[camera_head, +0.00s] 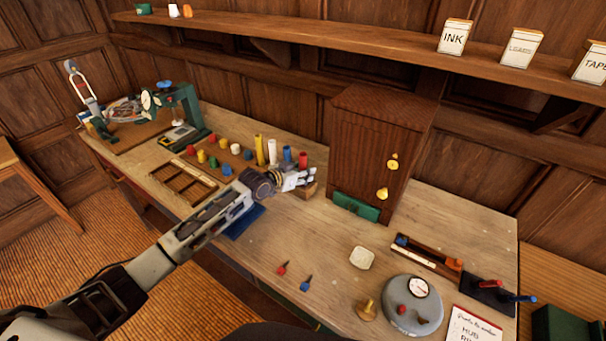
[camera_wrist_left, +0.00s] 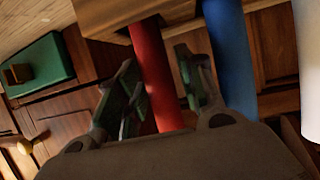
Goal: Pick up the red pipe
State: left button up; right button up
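The red pipe (camera_head: 302,160) is a short upright cylinder at the right end of a row of pipes in the head view. Its lower part is hidden behind my left gripper (camera_head: 304,178). In the left wrist view the red pipe (camera_wrist_left: 156,75) runs between the two fingers of my left gripper (camera_wrist_left: 160,90). The fingers stand apart on either side of it, with small gaps showing, so they look open around it. My right gripper is not in view.
A blue pipe (camera_head: 287,154) stands close beside the red one, then a white pipe (camera_head: 272,151) and a tall yellow pipe (camera_head: 259,150). A wooden cabinet (camera_head: 372,150) with a green drawer front (camera_head: 356,207) stands to the right.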

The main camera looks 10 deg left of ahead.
pick_arm(q)
grip_shut()
jog(key=shift+r, duration=0.1)
notch_tip(320, 180, up, 18)
jog(key=shift+b, duration=0.45)
dwell(0.4)
dwell(0.4)
